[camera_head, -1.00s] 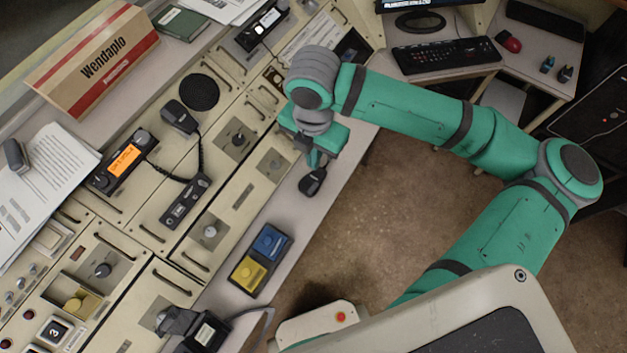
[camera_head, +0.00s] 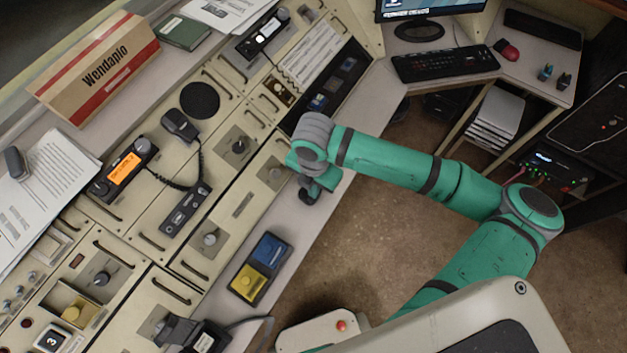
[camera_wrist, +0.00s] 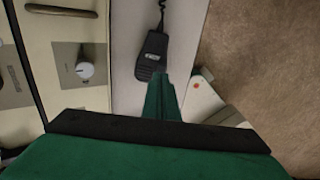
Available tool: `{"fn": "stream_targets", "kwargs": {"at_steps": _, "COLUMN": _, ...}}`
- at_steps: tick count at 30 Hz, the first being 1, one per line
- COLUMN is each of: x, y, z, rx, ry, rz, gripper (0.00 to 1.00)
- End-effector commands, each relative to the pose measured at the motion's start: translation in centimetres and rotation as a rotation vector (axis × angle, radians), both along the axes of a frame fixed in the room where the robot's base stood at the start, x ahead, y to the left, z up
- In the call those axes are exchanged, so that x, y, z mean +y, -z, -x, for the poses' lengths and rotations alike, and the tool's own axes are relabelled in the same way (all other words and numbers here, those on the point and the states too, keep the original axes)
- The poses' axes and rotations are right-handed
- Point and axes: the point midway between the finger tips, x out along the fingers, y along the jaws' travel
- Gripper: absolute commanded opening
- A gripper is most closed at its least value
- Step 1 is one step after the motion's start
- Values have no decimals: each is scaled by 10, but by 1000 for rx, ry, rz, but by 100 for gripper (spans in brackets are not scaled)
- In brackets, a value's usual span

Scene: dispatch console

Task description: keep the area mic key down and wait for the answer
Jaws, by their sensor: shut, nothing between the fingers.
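My gripper (camera_head: 311,190) is shut and empty, low over the light ledge along the front of the console. Its green fingers (camera_wrist: 162,98) reach up from the bottom of the wrist view. A black hand microphone (camera_wrist: 153,54) with a pale label and a dark cord lies on the ledge just beyond the fingertips in that view. In the head view a black shape (camera_head: 309,197) shows under my gripper, partly covered. I cannot tell whether the fingers touch it. No readable label marks the area mic key, and I cannot tell whether any key is down.
A box with a blue key and a yellow key (camera_head: 258,268) sits on the ledge below my gripper in the picture. A radio with an orange screen (camera_head: 126,166) and a corded handset (camera_head: 180,125) are on the console. A keyboard (camera_head: 445,63) lies at the upper right.

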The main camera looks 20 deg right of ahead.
Motion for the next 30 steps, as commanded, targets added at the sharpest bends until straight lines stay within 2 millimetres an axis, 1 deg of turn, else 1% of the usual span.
{"fn": "stream_targets", "kwargs": {"at_steps": 4, "x": 0, "y": 8, "z": 0, "rx": 0, "ry": 0, "rz": 0, "gripper": 0}}
{"fn": "stream_targets", "kwargs": {"at_steps": 16, "x": 0, "y": 12, "z": 0, "rx": 0, "ry": 0, "rz": 0, "gripper": 0}}
{"fn": "stream_targets", "kwargs": {"at_steps": 21, "x": 0, "y": 28, "z": 0, "rx": 2, "ry": 2, "rz": -1, "gripper": 0}}
{"fn": "stream_targets", "kwargs": {"at_steps": 30, "x": 1, "y": 31, "z": 0, "rx": 0, "ry": 2, "rz": -2, "gripper": 0}}
